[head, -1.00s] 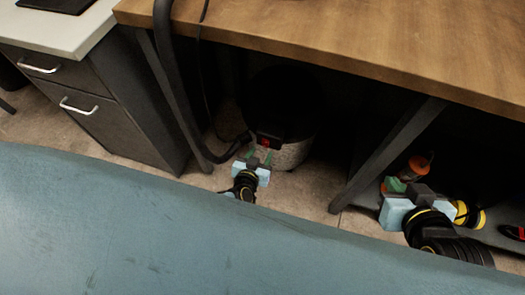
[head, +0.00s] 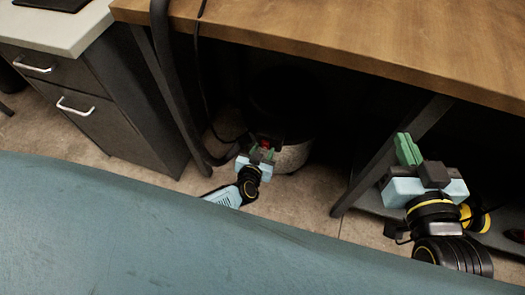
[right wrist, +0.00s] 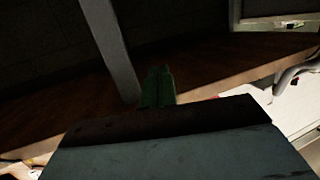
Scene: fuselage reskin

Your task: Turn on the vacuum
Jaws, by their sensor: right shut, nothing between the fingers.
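The vacuum (head: 293,157) stands on the floor under the wooden bench, with a dark upper body and a pale speckled base. Its small red switch (head: 265,144) is on the front. My left gripper (head: 262,152) is right at the switch, its green fingers apart and seemingly on either side of the red part. I cannot tell whether they touch it, and part of the vacuum's front is hidden. My right gripper (head: 407,148) is raised beside the bench's right leg, far from the vacuum. Its green fingers are together and empty, also in the right wrist view (right wrist: 157,85).
The wooden bench top (head: 350,45) overhangs the vacuum. Slanted bench legs (head: 390,160) stand on both sides. A black hose (head: 165,60) hangs down at the left. A grey drawer cabinet (head: 100,100) stands left. A large blue-green curved panel (head: 130,230) fills the foreground.

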